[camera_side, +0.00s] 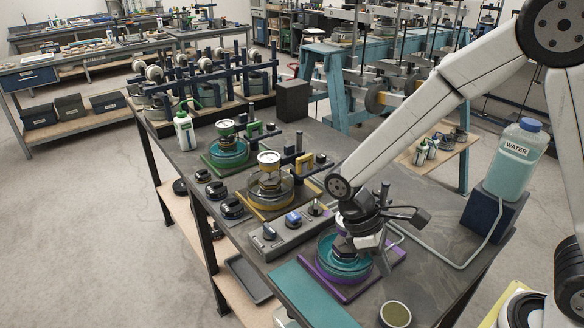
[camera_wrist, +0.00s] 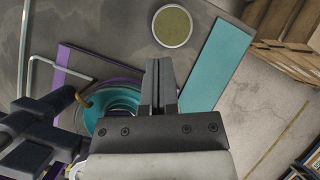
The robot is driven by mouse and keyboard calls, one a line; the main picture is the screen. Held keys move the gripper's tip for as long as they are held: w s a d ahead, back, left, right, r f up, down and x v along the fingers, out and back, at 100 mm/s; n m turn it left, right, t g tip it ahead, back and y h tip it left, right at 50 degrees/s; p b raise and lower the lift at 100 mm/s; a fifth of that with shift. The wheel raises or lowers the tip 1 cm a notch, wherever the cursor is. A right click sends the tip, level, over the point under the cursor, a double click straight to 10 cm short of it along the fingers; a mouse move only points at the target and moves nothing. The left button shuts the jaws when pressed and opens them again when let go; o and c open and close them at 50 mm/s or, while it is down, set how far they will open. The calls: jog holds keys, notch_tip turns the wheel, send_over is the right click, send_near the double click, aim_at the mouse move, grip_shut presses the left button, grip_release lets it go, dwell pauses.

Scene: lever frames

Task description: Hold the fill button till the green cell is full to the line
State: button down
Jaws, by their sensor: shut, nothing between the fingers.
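The green cell (camera_side: 227,152) stands on a green base at the back left of the bench, with a dial on top; its fill line cannot be made out. A grey control box (camera_side: 290,232) carries several dark knobs or buttons, one blue-topped (camera_side: 293,219); I cannot tell which is the fill button. My gripper (camera_side: 366,262) is shut and empty, over the purple-based cell (camera_side: 335,262), to the right of the control box. In the wrist view my gripper (camera_wrist: 159,90) points past this cell's teal ring (camera_wrist: 122,100), which it partly hides.
A yellow-based cell (camera_side: 268,190) stands between the green cell and the control box. Black knobs (camera_side: 216,190) line the left edge. A water bottle (camera_side: 517,155) on a dark block feeds a tube across the right side. A round dish (camera_side: 395,314) and teal mat (camera_side: 310,298) lie in front.

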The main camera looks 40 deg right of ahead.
jog(key=a+n+g+h, duration=0.1)
jog(key=a+g, duration=0.1)
notch_tip(320, 180, up, 11)
jog(key=m+t+y, duration=0.3)
jog(key=m+t, duration=0.4)
jog(key=t, duration=0.1)
send_over(294, 216)
jog(key=shift+r, duration=0.1)
notch_tip(294, 216, down, 14)
jog(key=shift+f, duration=0.1)
